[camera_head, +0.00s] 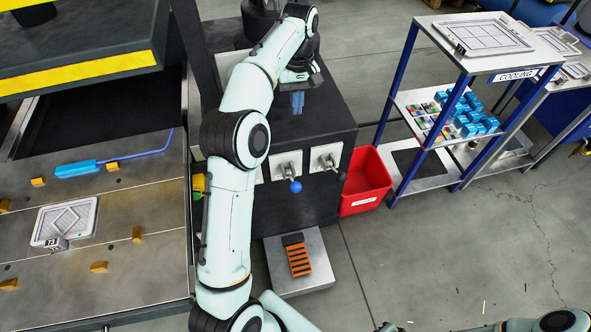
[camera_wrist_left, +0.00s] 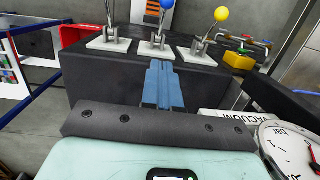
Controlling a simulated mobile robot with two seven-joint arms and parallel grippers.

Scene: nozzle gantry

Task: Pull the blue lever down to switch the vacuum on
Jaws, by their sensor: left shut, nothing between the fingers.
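The blue lever has a blue ball knob (camera_head: 296,187) and sits on a pale plate on the front of a black cabinet (camera_head: 318,210). In the left wrist view its blue knob (camera_wrist_left: 166,4) shows at the top edge, partly cut off. My left gripper (camera_head: 297,103) is over the cabinet top, behind the lever and apart from it. Its blue fingers are shut with nothing between them, and they also show in the left wrist view (camera_wrist_left: 163,80). My right gripper is not in view.
A lever with a yellow knob (camera_wrist_left: 221,14) and another metal lever (camera_head: 328,162) flank the blue one. A gauge (camera_wrist_left: 290,148) and a VACUUM label (camera_wrist_left: 238,122) are close by. A red bin (camera_head: 366,180), a shelf rack (camera_head: 420,104) and an orange-ribbed pedal (camera_head: 299,259) stand around the cabinet.

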